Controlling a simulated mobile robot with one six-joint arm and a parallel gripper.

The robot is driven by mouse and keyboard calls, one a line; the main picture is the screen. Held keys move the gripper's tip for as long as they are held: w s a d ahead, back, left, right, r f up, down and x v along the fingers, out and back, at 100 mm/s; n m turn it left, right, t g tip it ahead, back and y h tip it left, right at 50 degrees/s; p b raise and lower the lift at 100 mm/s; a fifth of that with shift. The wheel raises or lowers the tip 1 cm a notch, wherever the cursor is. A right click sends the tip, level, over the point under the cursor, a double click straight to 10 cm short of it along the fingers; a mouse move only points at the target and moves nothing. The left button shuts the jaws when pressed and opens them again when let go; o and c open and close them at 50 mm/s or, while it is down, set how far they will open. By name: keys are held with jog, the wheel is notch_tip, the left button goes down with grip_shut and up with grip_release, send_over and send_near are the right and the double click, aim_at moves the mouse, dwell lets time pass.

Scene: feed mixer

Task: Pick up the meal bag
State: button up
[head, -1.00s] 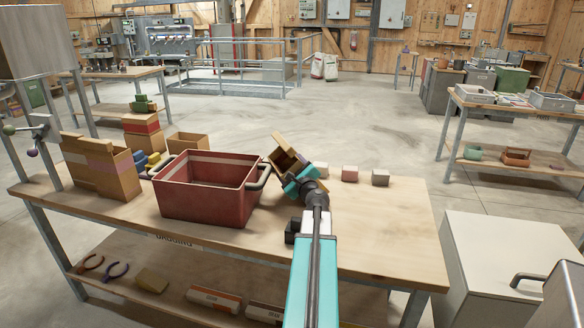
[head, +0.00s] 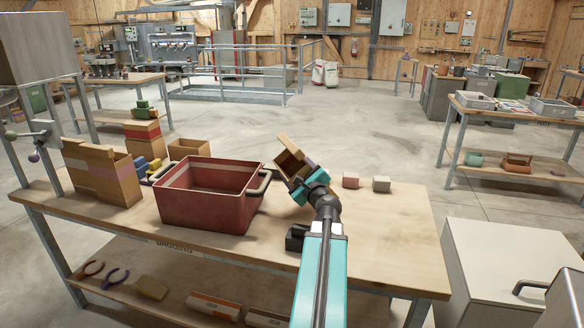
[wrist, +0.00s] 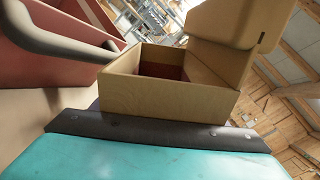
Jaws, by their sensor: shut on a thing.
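My gripper (head: 308,186) is shut on a small open tan box (head: 291,160) with a raised lid flap, held tilted above the bench, right of the red bin. In the wrist view the box (wrist: 160,97) stands just past the dark jaw edge, its mouth open and a reddish-brown patch inside. The second finger is hidden there. Nothing I see is clearly marked as the meal bag, and the held thing looks like a box. A tan pouch-like block (head: 150,287) lies on the lower shelf.
The red bin (head: 205,205) stands left of my gripper on the bench (head: 385,225). Tall cardboard boxes (head: 104,175) stand at the left. The bench's front right is clear.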

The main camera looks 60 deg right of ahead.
aim_at(302, 173)
jog(key=shift+v, duration=1.15)
jog(key=shift+w+d+b, duration=0.1)
jog(key=shift+b, duration=0.6)
jog(key=shift+s+a+b, duration=0.2)
jog(key=shift+b, duration=1)
jog(key=b+v, duration=0.4)
jog(key=b, duration=0.7)
jog(key=shift+s+r+b, duration=0.1)
jog(key=shift+r+b, duration=0.05)
jog(key=shift+b, duration=0.25)
jog(key=b+v, duration=0.2)
jog(key=b, duration=0.1)
jog(key=shift+r, duration=0.1)
jog(key=shift+s+a+r+b, duration=0.25)
jog(key=shift+s+b, duration=0.15)
jog(key=shift+b, duration=0.15)
jog(key=shift+r, duration=0.1)
